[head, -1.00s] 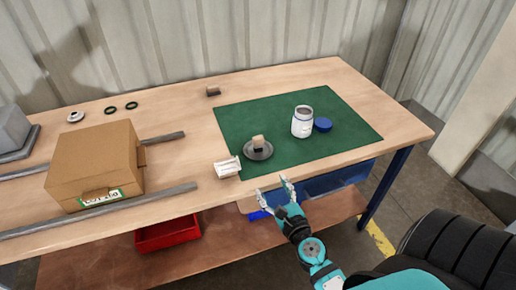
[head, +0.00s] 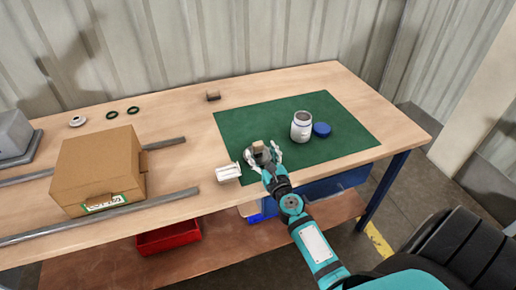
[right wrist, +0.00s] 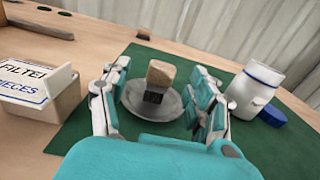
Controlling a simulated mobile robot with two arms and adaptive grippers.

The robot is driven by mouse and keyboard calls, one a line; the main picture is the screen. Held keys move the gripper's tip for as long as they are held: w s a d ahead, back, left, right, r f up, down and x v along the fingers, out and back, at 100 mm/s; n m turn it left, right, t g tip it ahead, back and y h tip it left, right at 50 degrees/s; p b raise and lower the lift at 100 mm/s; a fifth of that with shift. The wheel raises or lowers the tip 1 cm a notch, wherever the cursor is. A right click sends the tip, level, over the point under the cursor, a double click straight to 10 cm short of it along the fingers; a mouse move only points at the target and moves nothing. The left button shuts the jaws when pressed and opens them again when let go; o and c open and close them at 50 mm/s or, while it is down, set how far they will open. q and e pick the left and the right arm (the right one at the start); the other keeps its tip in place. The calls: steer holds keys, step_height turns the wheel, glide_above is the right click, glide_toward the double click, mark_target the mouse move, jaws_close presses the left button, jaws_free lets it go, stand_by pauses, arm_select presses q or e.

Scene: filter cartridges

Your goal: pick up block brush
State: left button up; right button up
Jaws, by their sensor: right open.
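The block brush (right wrist: 159,78) has a pale wooden top and dark bristles. It stands upright on a round grey metal dish (right wrist: 137,102) on the green mat (right wrist: 110,150). In the head view the brush (head: 258,146) shows just beyond my right fingertips. My right gripper (head: 263,156) is open and reaches over the dish. In the right wrist view its two fingers (right wrist: 163,97) stand to the left and right of the brush, apart from it. The gripper's body hides the near part of the mat. My left gripper is not in view.
A white jar (head: 301,126) and a blue lid (head: 322,129) stand right of the dish. A small labelled box (head: 228,173) is close on the left. A cardboard box (head: 98,165) and metal rails (head: 150,204) lie farther left. The mat's far right is clear.

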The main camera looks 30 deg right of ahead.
mark_target(259, 146)
steer(key=x, duration=0.5)
steer(key=shift+s+d, duration=0.1)
steer(key=shift+d, duration=0.1)
steer(key=shift+s, duration=0.1)
steer(key=shift+c, duration=1)
steer(key=c, duration=1)
